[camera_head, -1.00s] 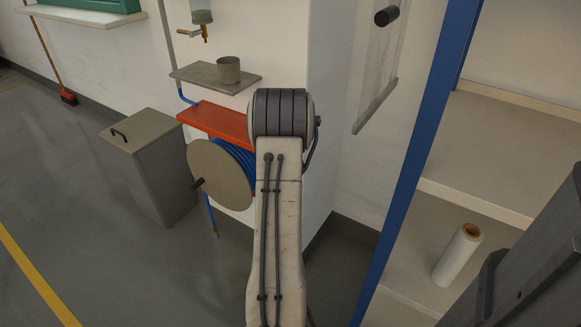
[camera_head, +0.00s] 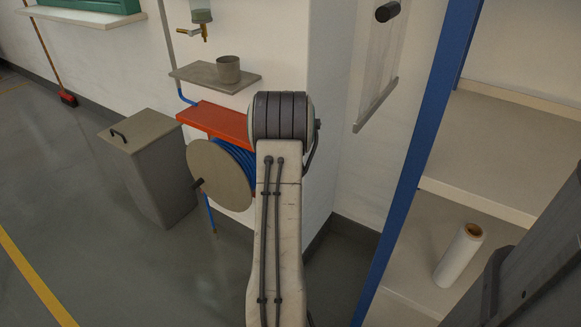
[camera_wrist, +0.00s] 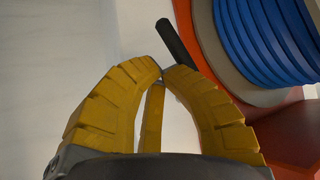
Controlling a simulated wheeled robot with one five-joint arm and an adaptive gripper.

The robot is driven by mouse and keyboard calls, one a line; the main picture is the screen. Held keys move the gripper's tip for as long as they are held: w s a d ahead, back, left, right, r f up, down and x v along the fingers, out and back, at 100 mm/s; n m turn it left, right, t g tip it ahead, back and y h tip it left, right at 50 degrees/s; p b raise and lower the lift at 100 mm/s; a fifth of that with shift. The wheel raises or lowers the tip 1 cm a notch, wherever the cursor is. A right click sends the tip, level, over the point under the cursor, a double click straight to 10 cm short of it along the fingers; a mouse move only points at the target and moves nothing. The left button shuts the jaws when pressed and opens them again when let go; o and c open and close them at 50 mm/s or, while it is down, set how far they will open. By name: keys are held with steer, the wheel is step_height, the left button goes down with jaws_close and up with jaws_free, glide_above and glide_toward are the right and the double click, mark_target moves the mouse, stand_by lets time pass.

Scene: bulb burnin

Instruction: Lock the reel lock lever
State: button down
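In the wrist view, my gripper (camera_wrist: 162,70) has two ribbed yellow fingers that curve inward, their tips close together with a narrow gap. A dark rod-like grip (camera_wrist: 175,40), which looks like the lock lever's handle, lies just beyond the tips; its lower end is hidden behind the right finger. A narrow yellow strip (camera_wrist: 152,118) shows between the fingers; I cannot tell if it belongs to the lever or the gripper. Contact is unclear. In the head view, the reel (camera_head: 219,174) has a grey disc and blue hose. My arm hides the gripper and lever there.
An orange shelf (camera_head: 215,121) sits above the reel. A grey bin (camera_head: 150,165) stands to its left. A small wall shelf (camera_head: 200,77) holds a metal cup (camera_head: 228,69). A blue post (camera_head: 415,160) and shelves with a white roll (camera_head: 459,256) are at right.

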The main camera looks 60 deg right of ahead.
steer(key=shift+d+f+b, duration=0.1)
steer(key=shift+f+b, duration=1.6)
steer(key=shift+f, duration=0.15)
stand_by(1.7)
steer(key=shift+r, duration=0.1)
stand_by(0.5)
step_height(320, 180, up, 10)
steer(key=p, duration=0.5)
steer(key=shift+a+f, duration=0.2)
steer(key=shift+a, duration=0.05)
stand_by(0.8)
steer(key=shift+r, duration=0.15)
stand_by(0.4)
steer(key=shift+a+r+p, duration=0.15)
steer(key=shift+r+p, duration=1.35)
steer(key=shift+r, duration=0.9)
